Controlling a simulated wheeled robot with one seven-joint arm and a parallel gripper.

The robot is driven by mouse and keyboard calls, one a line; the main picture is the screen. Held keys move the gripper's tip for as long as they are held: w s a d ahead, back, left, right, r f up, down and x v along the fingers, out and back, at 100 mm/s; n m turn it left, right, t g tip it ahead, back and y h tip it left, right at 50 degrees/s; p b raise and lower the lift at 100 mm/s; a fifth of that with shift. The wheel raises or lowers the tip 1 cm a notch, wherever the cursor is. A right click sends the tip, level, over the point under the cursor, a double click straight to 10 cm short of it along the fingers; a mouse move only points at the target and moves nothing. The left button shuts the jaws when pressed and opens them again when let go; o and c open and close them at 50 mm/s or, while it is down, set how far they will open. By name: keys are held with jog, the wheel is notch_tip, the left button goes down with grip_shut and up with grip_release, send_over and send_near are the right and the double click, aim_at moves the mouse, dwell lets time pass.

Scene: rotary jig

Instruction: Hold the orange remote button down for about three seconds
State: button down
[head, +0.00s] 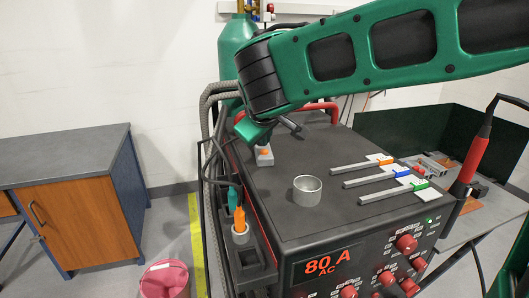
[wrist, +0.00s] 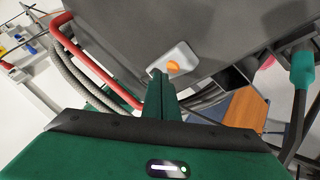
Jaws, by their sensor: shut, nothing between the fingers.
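The orange remote button (head: 265,153) sits on a small pale grey box on the dark top of the machine, near its back left edge. I cannot tell whether the fingertips touch the box.
A grey metal cup (head: 307,190) stands mid-top. Three slider bars with orange, blue and green tabs (head: 376,180) lie to the right. A red handle (wrist: 90,65) and a hose are near my gripper. A side holder with an orange-handled tool (head: 239,222) hangs on the left.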

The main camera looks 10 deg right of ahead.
jog(key=shift+r, duration=0.1)
jog(key=shift+r, duration=2.45)
jog(key=shift+s, duration=0.1)
